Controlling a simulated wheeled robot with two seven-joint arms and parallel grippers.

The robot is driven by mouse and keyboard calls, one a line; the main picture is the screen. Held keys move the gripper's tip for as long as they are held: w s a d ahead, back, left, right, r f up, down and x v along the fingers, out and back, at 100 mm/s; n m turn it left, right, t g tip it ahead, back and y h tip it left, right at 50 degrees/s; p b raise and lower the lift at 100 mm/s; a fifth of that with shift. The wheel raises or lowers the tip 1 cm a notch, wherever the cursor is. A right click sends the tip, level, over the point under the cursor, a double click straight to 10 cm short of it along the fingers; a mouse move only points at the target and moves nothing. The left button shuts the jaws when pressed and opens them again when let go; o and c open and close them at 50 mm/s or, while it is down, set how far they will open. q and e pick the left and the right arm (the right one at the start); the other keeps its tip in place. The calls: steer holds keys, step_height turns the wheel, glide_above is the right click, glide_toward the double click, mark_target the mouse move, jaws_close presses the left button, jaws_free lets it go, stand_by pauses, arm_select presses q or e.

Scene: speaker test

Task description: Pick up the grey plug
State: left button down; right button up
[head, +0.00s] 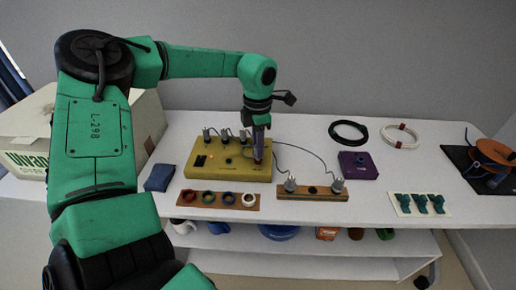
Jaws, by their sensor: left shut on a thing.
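My left gripper (258,158) points down at the right part of the yellow box (228,174). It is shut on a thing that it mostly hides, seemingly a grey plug. Whether that thing still sits in the box cannot be told. Several grey plugs show: three stand along the back of the yellow box, one of them here (224,134). Two more, a left one (290,185) and a right one (338,185), stand on a tan strip (313,194). Dark cables run from beside the gripper towards these two. My right gripper is not in view.
A strip with coloured rings (218,199) and a blue block (159,177) lie near the yellow box. A purple box (358,166), black coil (348,132), white coil (400,137), teal switches (421,204) and an orange spool (492,152) are right. A carton (28,140) stands left.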

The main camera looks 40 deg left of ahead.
arm_select(q)
step_height(320, 180, up, 19)
steer(key=p, duration=0.1)
steer(key=shift+r, duration=0.2)
step_height(320, 180, up, 4)
steer(key=p, duration=0.5)
steer(key=shift+f, duration=0.1)
steer(key=shift+d, duration=0.1)
